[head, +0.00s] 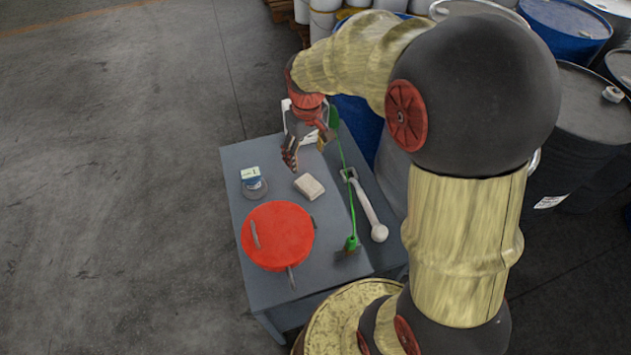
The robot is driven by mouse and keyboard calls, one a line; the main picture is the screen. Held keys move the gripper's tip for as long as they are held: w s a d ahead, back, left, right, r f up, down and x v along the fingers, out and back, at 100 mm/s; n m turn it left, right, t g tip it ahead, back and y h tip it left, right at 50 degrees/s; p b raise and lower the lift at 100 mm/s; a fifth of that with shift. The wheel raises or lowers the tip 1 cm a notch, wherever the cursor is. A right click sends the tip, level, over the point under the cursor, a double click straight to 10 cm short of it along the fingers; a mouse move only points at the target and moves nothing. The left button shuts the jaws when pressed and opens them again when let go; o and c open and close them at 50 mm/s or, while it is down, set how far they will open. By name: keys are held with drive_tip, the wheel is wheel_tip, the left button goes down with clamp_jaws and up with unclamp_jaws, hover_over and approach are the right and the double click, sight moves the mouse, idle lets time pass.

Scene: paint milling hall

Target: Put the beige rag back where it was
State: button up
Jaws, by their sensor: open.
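The beige rag (309,187) looks like a small folded block and lies on the grey table (240,160), just behind the red round object. My gripper (306,155) is above the far part of the table, behind the rag in the picture. Its fingers are apart with nothing seen between them. The gripper appears clear of the rag, though its exact height is hard to tell from this view.
A red round object (283,228) bears a thin metal piece. A green long-handled tool (344,170) and a pale round-ended tool (368,205) lie at right. Drums (565,22) stand behind; the left floor is clear.

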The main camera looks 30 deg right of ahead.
drive_tip(key=s+a+r+m+t, duration=0.1)
drive_tip(key=s+a+r+t, duration=0.1)
drive_tip(key=s+a+r, duration=0.2)
drive_tip(key=s+a+r+t, duration=0.2)
drive_tip(key=s+a+r, duration=0.2)
drive_tip(key=s+r, duration=0.6)
drive_tip(key=s, duration=0.6)
drive_tip(key=shift+r+m+t, duration=0.2)
drive_tip(key=shift+m+t, duration=0.1)
drive_tip(key=shift+m, duration=0.1)
drive_tip(key=shift+s, duration=0.1)
drive_tip(key=shift+c, duration=1)
